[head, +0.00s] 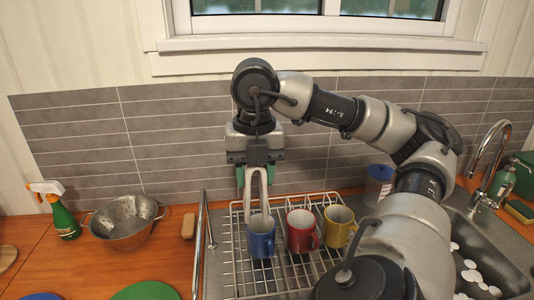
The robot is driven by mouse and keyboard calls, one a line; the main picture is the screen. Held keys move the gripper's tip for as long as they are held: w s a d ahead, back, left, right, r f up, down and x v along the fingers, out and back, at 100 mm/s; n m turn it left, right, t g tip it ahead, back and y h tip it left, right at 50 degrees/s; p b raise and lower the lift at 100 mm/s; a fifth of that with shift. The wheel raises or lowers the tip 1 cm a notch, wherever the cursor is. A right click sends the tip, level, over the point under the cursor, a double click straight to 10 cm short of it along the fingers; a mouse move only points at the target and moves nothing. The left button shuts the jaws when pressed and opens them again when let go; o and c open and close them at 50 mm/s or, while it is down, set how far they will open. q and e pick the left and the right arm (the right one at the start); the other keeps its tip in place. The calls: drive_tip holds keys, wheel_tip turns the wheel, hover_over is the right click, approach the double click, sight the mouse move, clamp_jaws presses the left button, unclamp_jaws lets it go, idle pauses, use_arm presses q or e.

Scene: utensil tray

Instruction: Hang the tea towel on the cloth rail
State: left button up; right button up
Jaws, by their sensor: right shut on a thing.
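My right gripper (255,176) comes down from above, over the back of the dish rack. Its green fingertips are shut on the tea towel (249,193). The towel is a pale, narrow folded strip in an upside-down U, with two legs hanging down. Its lower ends overlap the blue mug in the picture; I cannot tell whether they touch it. The cloth rail (203,240) appears to be the thin bent metal bar left of the rack. The towel is to the right of this rail and apart from it. My left gripper is not in view.
The wire dish rack (236,278) holds a blue mug (261,243), a red mug (300,236) and a yellow mug (339,227). A colander (125,232), spray bottle (64,218) and brown block (189,225) stand left. The sink and tap (490,160) are right.

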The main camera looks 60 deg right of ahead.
drive_tip(key=shift+w+a+r+p, duration=0.25)
drive_tip(key=shift+w+a+p, duration=0.25)
drive_tip(key=shift+p, duration=0.1)
drive_tip(key=w+a+p, duration=0.2)
drive_tip(key=w+p, duration=0.1)
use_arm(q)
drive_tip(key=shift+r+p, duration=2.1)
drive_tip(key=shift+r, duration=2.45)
use_arm(e)
hover_over(200, 228)
use_arm(q)
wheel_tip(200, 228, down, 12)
drive_tip(key=b, duration=1.2)
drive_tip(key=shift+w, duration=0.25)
use_arm(e)
wheel_tip(200, 228, down, 14)
drive_tip(key=shift+r, duration=0.1)
drive_tip(key=o, duration=1.1)
